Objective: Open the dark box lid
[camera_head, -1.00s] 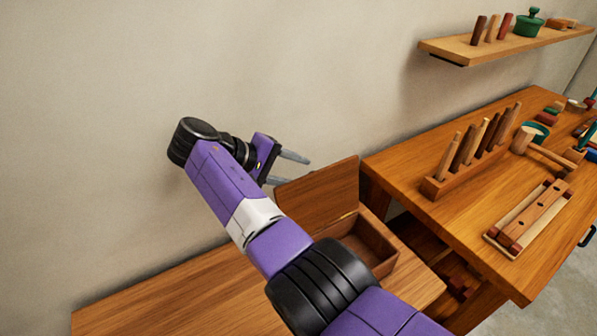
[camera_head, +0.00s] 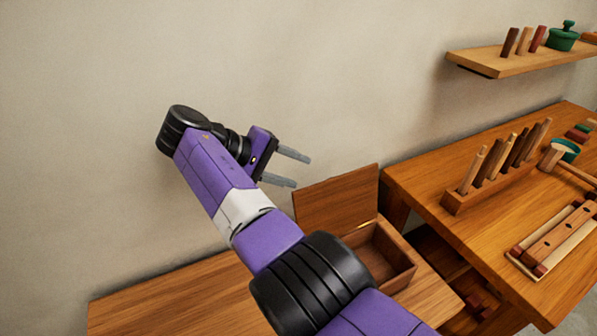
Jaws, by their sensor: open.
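The dark wooden box (camera_head: 398,266) stands on the lower bench, partly hidden behind my arm. Its lid (camera_head: 337,201) is raised, standing up on the wall side, and the part of the inside that shows looks empty. A small brass-coloured hinge shows at the lid's lower edge. My gripper (camera_head: 293,168) is open and empty, with its two grey fingers pointing right. In the picture it is up and left of the lid, with a gap between them.
The lower bench (camera_head: 150,303) is bare on the left. A higher workbench (camera_head: 470,238) at the right carries a rack of wooden pegs (camera_head: 490,182), a mallet and a slotted wooden board. A wall shelf (camera_head: 510,62) holds several pegs and a green pot.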

